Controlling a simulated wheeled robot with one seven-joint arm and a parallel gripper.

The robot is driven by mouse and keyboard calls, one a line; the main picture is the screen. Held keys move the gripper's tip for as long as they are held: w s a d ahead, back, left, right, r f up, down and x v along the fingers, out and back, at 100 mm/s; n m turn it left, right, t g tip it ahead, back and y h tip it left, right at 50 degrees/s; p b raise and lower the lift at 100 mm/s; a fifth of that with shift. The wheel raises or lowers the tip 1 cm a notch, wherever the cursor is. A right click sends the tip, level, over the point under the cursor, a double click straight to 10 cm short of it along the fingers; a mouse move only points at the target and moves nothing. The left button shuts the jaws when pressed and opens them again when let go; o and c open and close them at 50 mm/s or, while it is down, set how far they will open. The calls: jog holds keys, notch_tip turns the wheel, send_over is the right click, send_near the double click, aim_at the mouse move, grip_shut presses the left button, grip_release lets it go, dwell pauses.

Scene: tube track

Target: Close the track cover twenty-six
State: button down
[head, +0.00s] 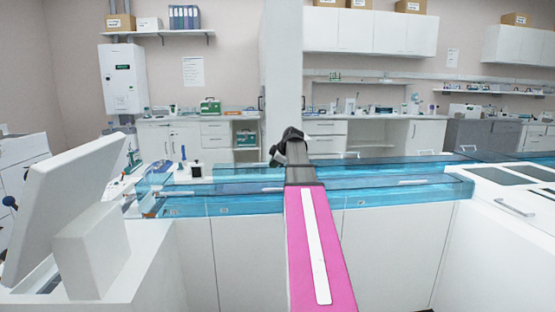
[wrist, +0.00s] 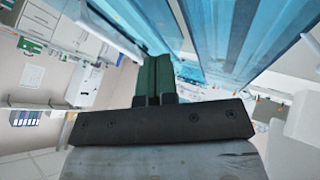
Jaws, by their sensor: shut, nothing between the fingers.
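The tube track's clear blue covers (head: 330,199) run along the white counter in the head view, with pale handles on them. The number labels on the front are too small to read, so I cannot tell which cover is twenty-six. The blue covers also fill the upper part of the wrist view (wrist: 235,35), which is steeply tilted. My gripper (wrist: 154,62) shows there with its green fingers together and empty, close to the blue covers; whether it touches them I cannot tell.
A white machine with a raised lid (head: 65,205) stands at the left. A white unit with dark panels (head: 515,190) stands at the right end of the track. White cabinets (head: 385,255) stand beneath the track. A back counter with lab equipment lies beyond.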

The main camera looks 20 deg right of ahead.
jog(key=x, duration=0.3)
jog(key=shift+w+f, duration=0.15)
jog(key=shift+w+d+r, duration=0.1)
jog(key=shift+w+d, duration=0.05)
jog(key=shift+w, duration=0.5)
jog(key=shift+w+d+r, duration=0.15)
jog(key=shift+w, duration=0.45)
jog(key=shift+w+d+r, duration=0.1)
jog(key=shift+w+d, duration=0.1)
jog(key=shift+w, duration=0.45)
